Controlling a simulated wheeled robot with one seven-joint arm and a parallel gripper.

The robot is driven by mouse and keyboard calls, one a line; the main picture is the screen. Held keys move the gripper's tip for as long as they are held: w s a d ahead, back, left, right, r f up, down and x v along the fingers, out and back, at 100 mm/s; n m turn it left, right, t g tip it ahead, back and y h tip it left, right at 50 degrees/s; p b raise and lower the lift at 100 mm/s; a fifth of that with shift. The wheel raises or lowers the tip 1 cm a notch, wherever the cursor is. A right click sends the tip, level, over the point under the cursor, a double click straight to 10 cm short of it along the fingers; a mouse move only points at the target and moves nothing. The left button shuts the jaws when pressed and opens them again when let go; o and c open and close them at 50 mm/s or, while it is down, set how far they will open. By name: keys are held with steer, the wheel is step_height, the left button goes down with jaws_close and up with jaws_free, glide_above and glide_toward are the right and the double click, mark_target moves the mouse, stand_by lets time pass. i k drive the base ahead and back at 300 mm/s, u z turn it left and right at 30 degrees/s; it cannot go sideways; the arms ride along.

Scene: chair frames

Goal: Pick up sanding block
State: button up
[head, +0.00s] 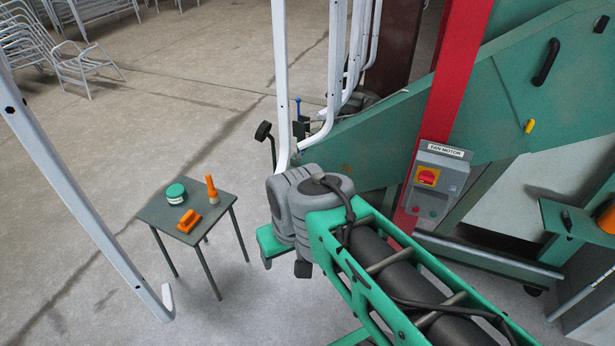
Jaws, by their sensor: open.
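The orange sanding block (189,221) lies on a small grey-green table (215,218), near its front edge. It looks like a low block with a raised grip on top. My arm comes in from the lower right, and my gripper (285,262) is at its end, right of the table and apart from the block. The gripper is open, with nothing visible in it. Its fingers are partly hidden by the grey wrist housing.
A round green-and-white tin (175,193) and an upright orange-handled brush-like item (211,188) stand close behind the block. Bent white tubes hang around the table. A green machine with a motor switch box (437,180) fills the right. Floor left of the table is clear.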

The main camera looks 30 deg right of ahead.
mark_target(190, 221)
steer(key=z, duration=0.5)
steer(key=i, duration=1.6)
steer(key=u, duration=3.35)
steer(key=i, duration=0.5)
steer(key=u, duration=0.05)
